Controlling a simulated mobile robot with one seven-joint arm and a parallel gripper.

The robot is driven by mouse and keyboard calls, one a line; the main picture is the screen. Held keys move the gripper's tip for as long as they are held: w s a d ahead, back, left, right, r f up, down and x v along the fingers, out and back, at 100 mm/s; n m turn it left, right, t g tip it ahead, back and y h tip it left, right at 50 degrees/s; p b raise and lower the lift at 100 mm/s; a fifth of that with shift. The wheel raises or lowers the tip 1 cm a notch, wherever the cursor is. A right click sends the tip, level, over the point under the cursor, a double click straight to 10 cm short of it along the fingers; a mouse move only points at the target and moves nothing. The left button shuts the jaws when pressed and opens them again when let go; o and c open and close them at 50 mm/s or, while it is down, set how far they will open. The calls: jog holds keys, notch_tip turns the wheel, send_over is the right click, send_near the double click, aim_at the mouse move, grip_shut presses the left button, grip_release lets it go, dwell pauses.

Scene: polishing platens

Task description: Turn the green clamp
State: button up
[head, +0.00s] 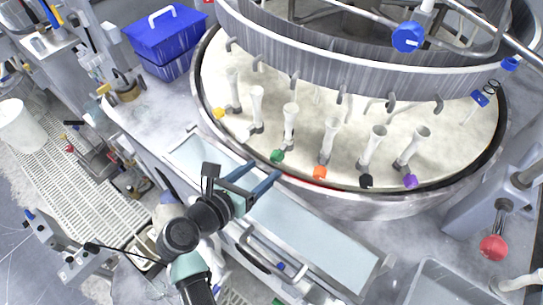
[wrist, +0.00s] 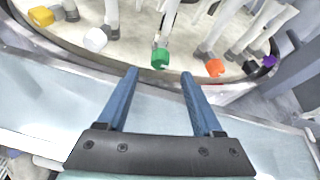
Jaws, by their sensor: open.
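The green clamp (head: 277,156) is a small green knob at the foot of a white funnel-topped tube, near the front rim of the round platen (head: 330,100). In the wrist view the green clamp (wrist: 160,57) sits at top centre, beyond my fingertips and roughly between them. My gripper (head: 264,176) has two blue fingers, apart and empty, over the pale blue strip in front of the platen. In the wrist view my gripper (wrist: 160,72) is open, and its fingers do not appear to touch the clamp.
Beside the green clamp are a white knob (wrist: 95,39) and an orange knob (head: 320,172). Yellow (head: 218,113), black (head: 366,181) and purple (head: 410,181) knobs stand along the same rim. A blue box (head: 165,35) is at the back left. A metal ring with hooks hangs above the platen.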

aim_at(274, 160)
jog(key=shift+p+x, duration=0.35)
jog(key=shift+x, duration=2.3)
jog(key=shift+c, duration=0.3)
grip_shut()
